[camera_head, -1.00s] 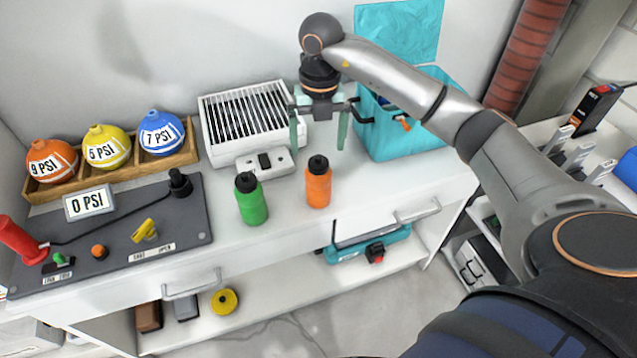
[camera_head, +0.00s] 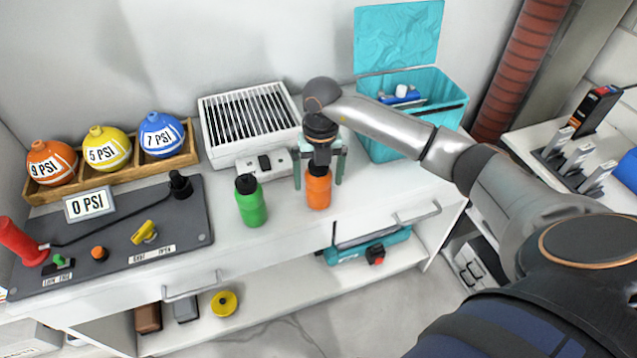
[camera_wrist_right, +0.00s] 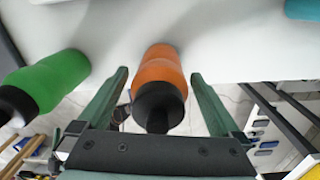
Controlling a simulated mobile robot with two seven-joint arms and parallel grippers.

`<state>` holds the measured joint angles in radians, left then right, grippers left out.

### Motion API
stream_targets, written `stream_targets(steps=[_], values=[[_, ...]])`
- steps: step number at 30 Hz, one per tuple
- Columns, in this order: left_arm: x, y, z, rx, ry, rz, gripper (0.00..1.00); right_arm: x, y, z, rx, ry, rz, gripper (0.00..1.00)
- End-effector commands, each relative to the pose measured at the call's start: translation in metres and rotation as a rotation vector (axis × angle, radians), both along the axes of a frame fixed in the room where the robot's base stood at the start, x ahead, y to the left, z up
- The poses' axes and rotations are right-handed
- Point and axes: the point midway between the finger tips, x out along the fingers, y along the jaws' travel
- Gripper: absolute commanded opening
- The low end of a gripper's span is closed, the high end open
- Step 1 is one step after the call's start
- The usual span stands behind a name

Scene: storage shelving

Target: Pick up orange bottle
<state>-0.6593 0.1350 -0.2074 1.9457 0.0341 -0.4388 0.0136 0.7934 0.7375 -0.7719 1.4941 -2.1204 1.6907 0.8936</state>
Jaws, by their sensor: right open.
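The orange bottle (camera_head: 318,190) stands upright on the white counter near its front edge, with its black cap mostly hidden by my right gripper in the head view. My right gripper (camera_head: 318,180) is open, pointing down, with one finger on each side of the bottle's upper part. In the right wrist view the orange bottle (camera_wrist_right: 160,75) lies between the two green fingers of the right gripper (camera_wrist_right: 162,85), with a gap on both sides. My left gripper is not in view.
A green bottle (camera_head: 250,203) stands just left of the orange one; it also shows in the wrist view (camera_wrist_right: 50,82). A white slatted box (camera_head: 250,122) is behind, a teal bin (camera_head: 440,112) back right. The counter right of the orange bottle is clear.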

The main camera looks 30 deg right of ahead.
Motion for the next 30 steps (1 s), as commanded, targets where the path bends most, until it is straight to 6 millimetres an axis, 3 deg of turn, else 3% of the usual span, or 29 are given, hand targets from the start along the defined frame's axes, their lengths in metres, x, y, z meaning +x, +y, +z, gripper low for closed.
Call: stream_targets(steps=[2,27,30], values=[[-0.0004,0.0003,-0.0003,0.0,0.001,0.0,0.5,0.0,-0.0001,0.0002,0.0,0.0,0.0,0.97],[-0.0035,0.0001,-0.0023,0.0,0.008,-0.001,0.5,0.0001,0.0002,0.0005,0.001,0.0,0.0,0.02],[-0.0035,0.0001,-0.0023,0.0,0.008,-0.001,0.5,0.0005,0.0003,0.0012,0.001,-0.002,0.0,0.0]])
